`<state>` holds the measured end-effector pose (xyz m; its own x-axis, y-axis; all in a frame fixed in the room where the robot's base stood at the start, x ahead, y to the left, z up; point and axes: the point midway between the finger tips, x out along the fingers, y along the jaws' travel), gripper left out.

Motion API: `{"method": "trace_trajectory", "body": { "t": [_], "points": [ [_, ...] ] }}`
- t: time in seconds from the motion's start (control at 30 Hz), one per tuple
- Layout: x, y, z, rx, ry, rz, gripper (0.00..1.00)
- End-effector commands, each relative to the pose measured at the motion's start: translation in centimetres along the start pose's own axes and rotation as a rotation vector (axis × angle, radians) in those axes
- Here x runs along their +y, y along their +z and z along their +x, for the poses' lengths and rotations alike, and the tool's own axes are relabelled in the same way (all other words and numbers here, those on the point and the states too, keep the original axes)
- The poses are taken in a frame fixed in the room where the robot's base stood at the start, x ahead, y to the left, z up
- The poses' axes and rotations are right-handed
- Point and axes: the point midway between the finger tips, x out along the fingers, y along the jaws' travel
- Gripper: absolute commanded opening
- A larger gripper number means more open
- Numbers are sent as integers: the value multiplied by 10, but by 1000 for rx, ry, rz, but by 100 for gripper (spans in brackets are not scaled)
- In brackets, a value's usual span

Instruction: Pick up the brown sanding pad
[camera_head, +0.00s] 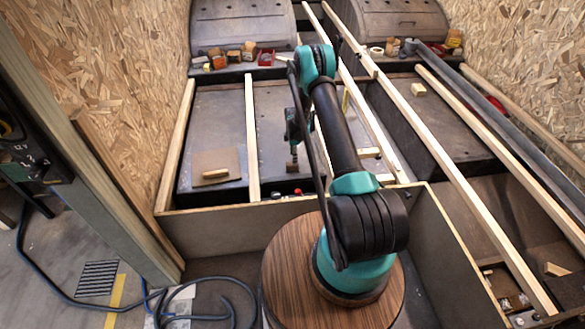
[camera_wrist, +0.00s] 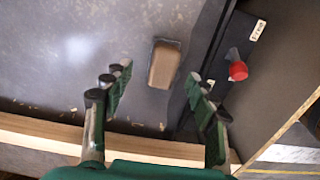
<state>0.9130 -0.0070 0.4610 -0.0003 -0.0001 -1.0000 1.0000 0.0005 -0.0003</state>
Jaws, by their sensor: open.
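The brown sanding pad (camera_wrist: 164,65) is a small rounded block lying on the grey panel in the wrist view, close to a dark edge. It lies ahead of my open gripper (camera_wrist: 162,97), roughly between the lines of the two fingers and apart from them. In the head view my gripper (camera_head: 293,148) points down over the dark panel. A small brown block there, just below the fingers, looks like the same pad (camera_head: 292,168), partly hidden by the gripper. Nothing is between the fingers.
A red knob (camera_wrist: 238,70) stands right of the pad, past the dark edge. A pale wooden strip (camera_head: 252,140) runs left of my gripper. A wooden block (camera_head: 216,174) lies on a brown sheet (camera_head: 232,157). Long wooden beams (camera_head: 440,150) cross the right side.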

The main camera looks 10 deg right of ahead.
Motion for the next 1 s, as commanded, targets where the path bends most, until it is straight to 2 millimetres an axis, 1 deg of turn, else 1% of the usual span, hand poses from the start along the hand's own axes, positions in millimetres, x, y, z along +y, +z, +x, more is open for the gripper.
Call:
{"method": "trace_trajectory", "body": {
  "t": [0.17, 0.27, 0.4, 0.5, 0.63, 0.83, 1.0],
  "points": [
    [-1, -1, 10, 0, 0, 0, 58],
    [-3, -4, 21, 0, 0, -1, 58],
    [-6, -7, 42, 0, 0, 1, 58],
    [-6, -7, 52, 0, 0, 1, 58],
    [-6, -7, 58, 0, 0, 0, 58],
    [-6, -7, 58, 0, 0, 0, 58],
    [-6, -7, 58, 0, 0, 0, 37]
  ]
}}
